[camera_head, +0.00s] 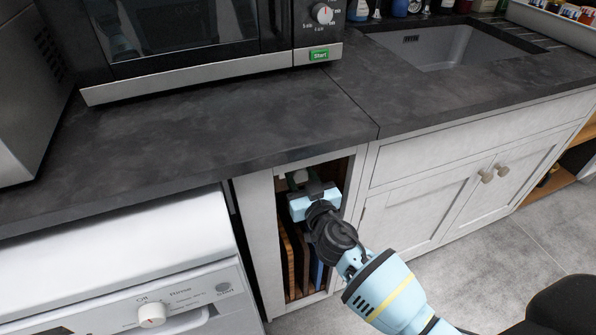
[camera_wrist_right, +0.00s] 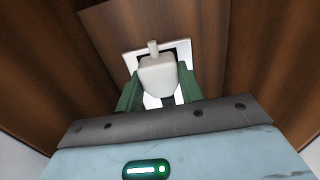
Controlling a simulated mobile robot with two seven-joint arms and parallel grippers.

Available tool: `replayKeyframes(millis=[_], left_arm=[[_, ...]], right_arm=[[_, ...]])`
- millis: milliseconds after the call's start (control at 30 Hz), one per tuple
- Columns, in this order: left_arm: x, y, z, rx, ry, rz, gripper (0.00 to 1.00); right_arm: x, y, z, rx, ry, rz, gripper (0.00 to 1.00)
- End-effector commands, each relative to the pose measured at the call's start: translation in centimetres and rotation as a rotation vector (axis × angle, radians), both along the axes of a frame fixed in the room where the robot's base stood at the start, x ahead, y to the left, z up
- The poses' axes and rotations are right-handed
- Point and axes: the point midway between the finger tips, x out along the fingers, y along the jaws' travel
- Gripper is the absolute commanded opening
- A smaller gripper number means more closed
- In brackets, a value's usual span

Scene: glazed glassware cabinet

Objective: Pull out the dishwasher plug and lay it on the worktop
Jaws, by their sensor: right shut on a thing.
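The white plug (camera_wrist_right: 158,77) sits at a white wall socket (camera_wrist_right: 128,62) on the wooden back of a cupboard compartment, in the right wrist view. My right gripper (camera_wrist_right: 158,88) is shut on the plug, with a green finger on each side of it. In the head view my right gripper (camera_head: 300,180) reaches into the open compartment under the worktop (camera_head: 230,125), and the plug shows only as a small pale shape there. The dishwasher (camera_head: 130,260) is at the lower left. My left gripper is not in view.
Upright boards (camera_head: 293,255) stand in the compartment below my right gripper. A microwave (camera_head: 190,40) stands at the back of the worktop, and a sink (camera_head: 450,48) is at the right. The worktop in front of the microwave is clear.

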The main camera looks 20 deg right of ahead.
Motion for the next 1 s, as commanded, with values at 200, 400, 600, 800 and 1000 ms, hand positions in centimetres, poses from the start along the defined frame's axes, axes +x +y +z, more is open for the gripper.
replayKeyframes(millis=[200, 400, 600, 800, 1000], left_arm=[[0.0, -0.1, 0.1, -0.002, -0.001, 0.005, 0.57], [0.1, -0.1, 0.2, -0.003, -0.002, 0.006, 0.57], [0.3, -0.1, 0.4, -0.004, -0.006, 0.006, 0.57], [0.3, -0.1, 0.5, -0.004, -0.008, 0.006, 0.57], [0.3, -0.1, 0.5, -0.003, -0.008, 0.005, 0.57]], right_arm=[[-0.8, 0.0, 0.0, 0.002, 0.0, 0.0, 0.01], [-1.5, 0.0, 0.0, 0.002, 0.0, 0.0, 0.01], [-2.2, -0.1, 0.0, 0.001, 0.001, 0.0, 0.01], [-2.8, -0.1, 0.0, 0.001, 0.001, 0.0, 0.01], [-3.5, -0.1, 0.0, 0.001, 0.0, 0.0, 0.01]])
